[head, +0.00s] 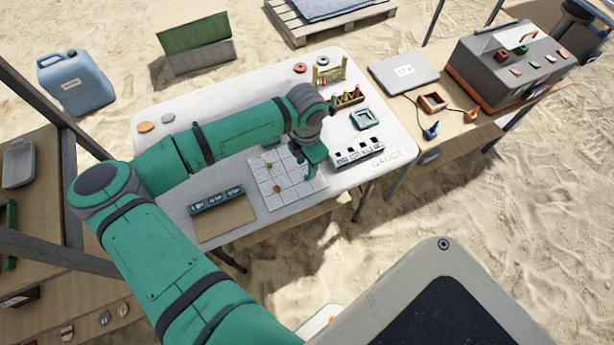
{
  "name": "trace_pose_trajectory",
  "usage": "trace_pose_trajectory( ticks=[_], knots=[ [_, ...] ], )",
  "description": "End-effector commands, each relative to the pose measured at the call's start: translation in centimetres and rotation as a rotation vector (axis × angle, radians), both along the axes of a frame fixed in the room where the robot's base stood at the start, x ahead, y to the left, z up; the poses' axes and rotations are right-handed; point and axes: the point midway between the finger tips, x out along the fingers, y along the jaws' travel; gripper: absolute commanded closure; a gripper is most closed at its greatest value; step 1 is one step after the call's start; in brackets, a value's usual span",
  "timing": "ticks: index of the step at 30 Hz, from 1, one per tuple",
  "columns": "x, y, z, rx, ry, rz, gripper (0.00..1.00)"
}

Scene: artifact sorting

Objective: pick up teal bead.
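A pale gridded tray (291,197) lies on the white table (160,103) under my arm. A few small orange beads (277,189) lie on it. I cannot make out a teal bead for certain; my gripper and wrist cover part of the tray's right side. My green gripper (309,176) points down over the right part of the tray, close to its surface. Its fingers are small and partly merge with the wrist, so I cannot tell whether they are open or hold anything.
A slotted white gauge block (345,157) stands just right of my gripper. A dark green labelled strip (216,199) lies left of the tray. Behind are a teal square frame (366,118), a small wooden box (347,98) and a bead rack (330,76).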

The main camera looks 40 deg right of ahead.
Motion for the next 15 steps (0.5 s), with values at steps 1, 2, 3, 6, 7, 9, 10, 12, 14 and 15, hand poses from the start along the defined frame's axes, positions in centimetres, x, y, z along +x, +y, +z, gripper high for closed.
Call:
trace_pose_trajectory(
  ticks=[1,2,3,6,7,9,10,12,14,15],
  knots=[
    [0.0,0.0,-0.2,-0.001,0.001,0.000,0.63],
    [0.0,0.0,-0.4,-0.001,0.001,0.000,0.63],
    [-0.1,0.0,-0.6,-0.001,0.002,0.000,0.63],
    [-0.2,0.0,-1.7,-0.002,0.003,0.001,0.63],
    [-0.2,0.0,-2.1,-0.002,0.003,0.001,0.63],
    [-0.3,0.0,-3.2,-0.001,0.004,0.002,0.63],
    [-0.3,0.0,-3.6,-0.001,0.004,0.001,0.63],
    [-0.2,0.0,-4.5,-0.002,0.004,0.001,0.63],
    [-0.2,0.0,-5.0,-0.001,0.002,0.001,0.63],
    [-0.2,0.0,-5.2,-0.001,0.001,0.001,0.63]
  ],
)
